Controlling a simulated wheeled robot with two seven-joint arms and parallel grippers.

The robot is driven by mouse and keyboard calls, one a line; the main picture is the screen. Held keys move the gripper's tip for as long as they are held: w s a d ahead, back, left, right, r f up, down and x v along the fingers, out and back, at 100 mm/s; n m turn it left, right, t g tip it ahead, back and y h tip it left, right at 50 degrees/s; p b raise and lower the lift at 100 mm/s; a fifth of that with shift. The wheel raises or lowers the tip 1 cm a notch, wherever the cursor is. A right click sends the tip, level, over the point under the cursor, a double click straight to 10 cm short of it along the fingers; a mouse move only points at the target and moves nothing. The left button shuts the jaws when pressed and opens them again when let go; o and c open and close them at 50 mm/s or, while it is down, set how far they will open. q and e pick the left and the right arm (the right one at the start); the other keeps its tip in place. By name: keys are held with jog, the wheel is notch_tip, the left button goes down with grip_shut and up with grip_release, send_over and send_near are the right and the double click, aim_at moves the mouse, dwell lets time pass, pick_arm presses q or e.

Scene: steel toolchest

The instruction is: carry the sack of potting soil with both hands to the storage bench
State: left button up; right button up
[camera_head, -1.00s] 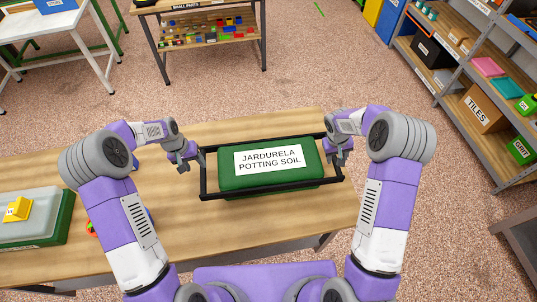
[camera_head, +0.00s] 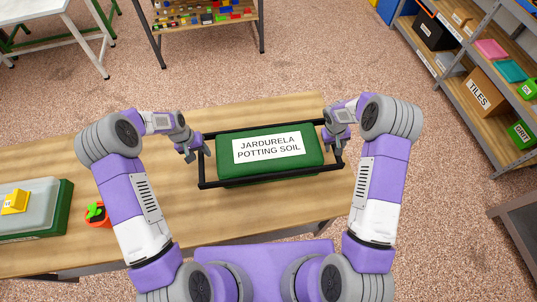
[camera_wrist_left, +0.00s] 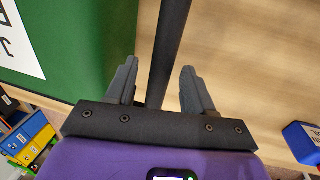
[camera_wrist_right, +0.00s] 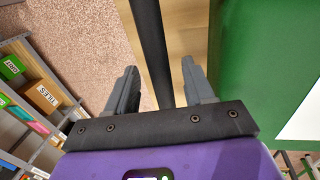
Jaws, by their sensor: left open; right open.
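The green sack of potting soil (camera_head: 232,168), with a white label, lies inside a black bar frame (camera_head: 262,182) on the wooden table. My left gripper (camera_head: 196,153) is open at the frame's left end. In the left wrist view the black bar (camera_wrist_left: 168,50) runs between its parted fingers (camera_wrist_left: 157,85), with the sack (camera_wrist_left: 85,40) beside it. My right gripper (camera_head: 334,140) is open at the frame's right end. In the right wrist view the bar (camera_wrist_right: 150,45) passes between its open fingers (camera_wrist_right: 160,85). Neither is closed on the bar. I cannot identify the storage bench for certain.
The wooden table (camera_head: 180,215) holds a green box with a grey lid (camera_head: 45,195) and an orange pot (camera_head: 97,216) at left. A shelf unit (camera_head: 455,85) stands at right. A small-parts rack (camera_head: 205,30) stands behind, with open floor (camera_head: 240,75) between.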

pick_arm(q)
jog(key=shift+d+f, duration=0.15)
jog(key=shift+f, duration=0.75)
pick_arm(e)
jog(key=shift+d+f, duration=0.15)
jog(key=shift+f, duration=0.75)
pick_arm(q)
jog(key=shift+c, duration=0.2)
pick_arm(e)
jog(key=shift+c, duration=0.2)
pick_arm(q)
jog(key=shift+w, duration=0.1)
grip_shut()
pick_arm(e)
jog(key=shift+w, duration=0.1)
grip_shut()
pick_arm(q)
jog(key=shift+w+r, duration=0.1)
jog(key=shift+r, duration=0.05)
pick_arm(e)
jog(key=shift+w+r, duration=0.1)
jog(key=shift+r, duration=0.05)
